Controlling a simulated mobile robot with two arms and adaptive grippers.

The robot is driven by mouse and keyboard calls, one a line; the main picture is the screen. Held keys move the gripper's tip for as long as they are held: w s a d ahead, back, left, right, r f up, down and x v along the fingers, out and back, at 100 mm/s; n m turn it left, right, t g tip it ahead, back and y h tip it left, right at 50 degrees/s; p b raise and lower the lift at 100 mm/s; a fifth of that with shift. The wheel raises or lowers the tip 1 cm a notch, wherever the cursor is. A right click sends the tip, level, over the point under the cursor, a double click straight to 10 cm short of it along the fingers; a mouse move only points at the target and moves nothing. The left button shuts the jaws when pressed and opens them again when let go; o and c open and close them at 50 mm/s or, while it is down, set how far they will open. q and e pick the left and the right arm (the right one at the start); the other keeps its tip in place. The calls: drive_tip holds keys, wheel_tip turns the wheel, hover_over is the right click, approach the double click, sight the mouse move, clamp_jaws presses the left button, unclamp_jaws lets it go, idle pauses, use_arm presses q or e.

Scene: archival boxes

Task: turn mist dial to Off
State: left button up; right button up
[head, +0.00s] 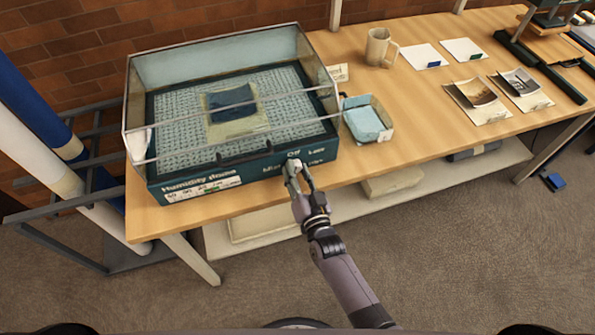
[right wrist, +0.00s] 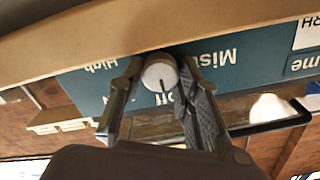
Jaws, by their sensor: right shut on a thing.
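The mist dial (right wrist: 158,70) is a round white knob with a dark pointer line. It sits on the dark teal front panel of the humidity dome (head: 250,175). In the right wrist view, which is upside down, the pointer faces the partly hidden "Off" label (right wrist: 180,96); "High" and "Mist" labels are on either side. My right gripper (head: 297,168) is at the front panel with its fingers shut on the dial, one on each side. My left gripper is not in view.
The dome's clear cover stands over a mesh bed with a dark folded item (head: 229,96). A small tray with blue contents (head: 365,122) stands just right of the dome. A mug (head: 378,47), cards and photographs (head: 476,97) lie farther right on the wooden table (head: 420,120).

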drive_tip(key=o, duration=1.1)
drive_tip(key=shift+o, duration=0.2)
drive_tip(key=v, duration=1.2)
